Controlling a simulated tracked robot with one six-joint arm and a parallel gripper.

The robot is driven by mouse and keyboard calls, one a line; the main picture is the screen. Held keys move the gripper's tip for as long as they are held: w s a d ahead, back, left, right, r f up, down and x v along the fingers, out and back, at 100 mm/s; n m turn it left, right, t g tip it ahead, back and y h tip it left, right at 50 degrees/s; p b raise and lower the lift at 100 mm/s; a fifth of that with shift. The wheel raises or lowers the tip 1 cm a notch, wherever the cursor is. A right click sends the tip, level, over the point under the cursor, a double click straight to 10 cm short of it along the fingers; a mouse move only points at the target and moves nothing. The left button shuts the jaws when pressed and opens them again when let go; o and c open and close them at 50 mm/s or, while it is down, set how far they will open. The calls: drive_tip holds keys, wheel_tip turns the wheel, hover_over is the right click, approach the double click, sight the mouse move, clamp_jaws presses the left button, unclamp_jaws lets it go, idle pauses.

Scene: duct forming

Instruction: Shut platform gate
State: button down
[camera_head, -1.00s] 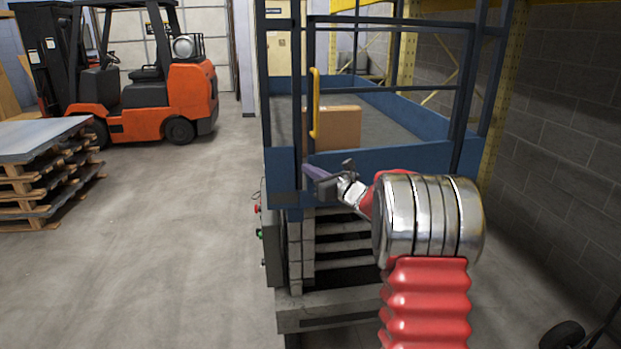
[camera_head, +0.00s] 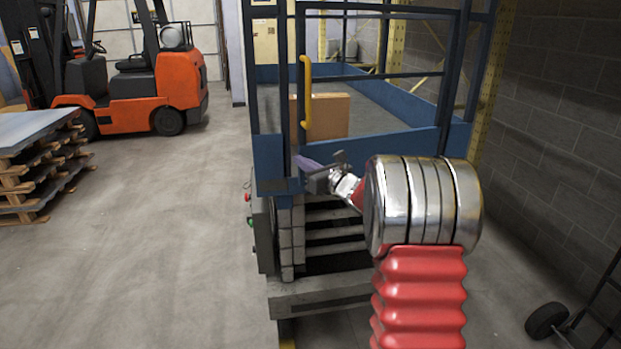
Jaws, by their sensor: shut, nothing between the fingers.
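The platform gate (camera_head: 382,75) is a dark blue barred frame with a blue lower panel, across the near end of the blue lift platform (camera_head: 270,160). Its yellow handle (camera_head: 306,100) stands upright near the left post (camera_head: 285,60). The gate looks close to that post; I cannot tell whether it is latched. My gripper (camera_head: 306,167) is shut and empty, below the handle, in front of the gate's lower left part. A purplish piece shows at its tip. I cannot tell whether it touches the gate. My arm hides part of the platform's front right.
A cardboard box (camera_head: 328,115) stands on the platform. A control box (camera_head: 262,235) with buttons is on the platform's left side. An orange forklift (camera_head: 160,95) and stacked pallets (camera_head: 35,170) stand left. A hand truck (camera_head: 560,320) is at lower right. The left floor is clear.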

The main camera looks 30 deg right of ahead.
drive_tip(key=s+a, duration=0.2)
drive_tip(key=s, duration=0.7)
drive_tip(key=shift+s, duration=0.35)
drive_tip(key=shift+a, duration=0.1)
drive_tip(key=s+a+n+g+y, duration=0.25)
drive_tip(key=s+a+n, duration=0.2)
drive_tip(key=a, duration=0.45)
drive_tip(key=s+a+f+n+g+y, duration=0.1)
drive_tip(key=s+a+n+g, duration=0.25)
drive_tip(key=a+n, duration=0.35)
drive_tip(key=s+a+n+g+y, duration=0.25)
drive_tip(key=s+a+n, duration=0.25)
drive_tip(key=a, duration=0.5)
drive_tip(key=s+a+f+n+g+h, duration=0.2)
drive_tip(key=s+n, duration=0.2)
drive_tip(key=s, duration=0.2)
drive_tip(key=s+a+f+n+g+h, duration=0.1)
drive_tip(key=s+a+f+n+g, duration=0.1)
drive_tip(key=s+n, duration=0.35)
drive_tip(key=s+d+f+n+h, duration=0.2)
drive_tip(key=s+d+n+h, duration=0.3)
drive_tip(key=s+n, duration=0.3)
drive_tip(key=shift+s+d+h, duration=0.4)
drive_tip(key=shift+s+d, duration=0.4)
drive_tip(key=shift+s, duration=0.2)
